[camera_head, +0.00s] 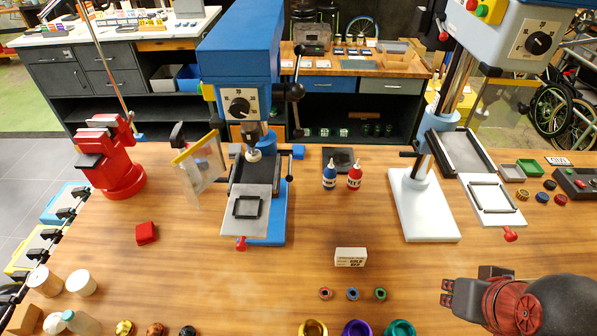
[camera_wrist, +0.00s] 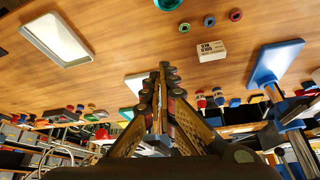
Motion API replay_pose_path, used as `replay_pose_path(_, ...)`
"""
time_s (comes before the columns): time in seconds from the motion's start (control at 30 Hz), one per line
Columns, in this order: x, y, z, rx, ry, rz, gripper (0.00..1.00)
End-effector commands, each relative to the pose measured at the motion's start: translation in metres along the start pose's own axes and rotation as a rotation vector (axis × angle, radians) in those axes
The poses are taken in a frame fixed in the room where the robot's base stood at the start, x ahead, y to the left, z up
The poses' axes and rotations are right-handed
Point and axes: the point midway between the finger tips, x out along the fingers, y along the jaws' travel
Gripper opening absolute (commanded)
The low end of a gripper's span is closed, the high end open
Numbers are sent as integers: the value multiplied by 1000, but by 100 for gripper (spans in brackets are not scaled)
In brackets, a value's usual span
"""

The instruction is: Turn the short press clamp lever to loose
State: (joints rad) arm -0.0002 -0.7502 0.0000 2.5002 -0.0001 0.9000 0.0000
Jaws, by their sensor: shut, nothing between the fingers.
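Two drill presses stand on the wooden table. The blue press (camera_head: 240,75) is left of centre; a thin dark lever (camera_head: 290,165) hangs beside its column. The white-based press (camera_head: 424,205) is at the right, with a dark lever (camera_head: 408,154) on the left of its column. I cannot tell for sure which is the short press or whether either lever is tight. My gripper (camera_head: 447,292) is low at the right, in front of the white base and apart from both levers. In the wrist view its fingers (camera_wrist: 162,72) are together and empty.
A red vise (camera_head: 115,160) stands at the left. A white box (camera_head: 350,257), small coloured rings (camera_head: 352,294) and larger rings (camera_head: 357,328) lie mid-front. Blue and red bottles (camera_head: 354,177) stand between the presses. The table's centre left is mostly clear.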

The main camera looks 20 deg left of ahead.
Motion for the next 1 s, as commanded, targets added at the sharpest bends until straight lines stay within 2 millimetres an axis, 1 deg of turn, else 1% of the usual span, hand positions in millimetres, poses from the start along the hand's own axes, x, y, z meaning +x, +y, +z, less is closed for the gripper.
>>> replay_pose_path(0.03,-5,-1,-3,-3,-1,-1,0)
replay_pose_path(0.13,-4,-2,-5,-7,-24,-4,0)
replay_pose_path(0.37,6,-5,-4,-16,-101,-8,0)
replay_pose_path(0.57,14,-9,-13,-25,-181,-13,0)
replay_pose_path(0.67,19,-14,-22,-24,-227,-24,0)
replay_pose_path(0.77,26,-22,-36,-17,-287,-41,0)
replay_pose_path(0.87,37,-34,-53,7,-356,-66,0)
replay_pose_path(1.0,56,-55,-76,76,-452,-100,0)
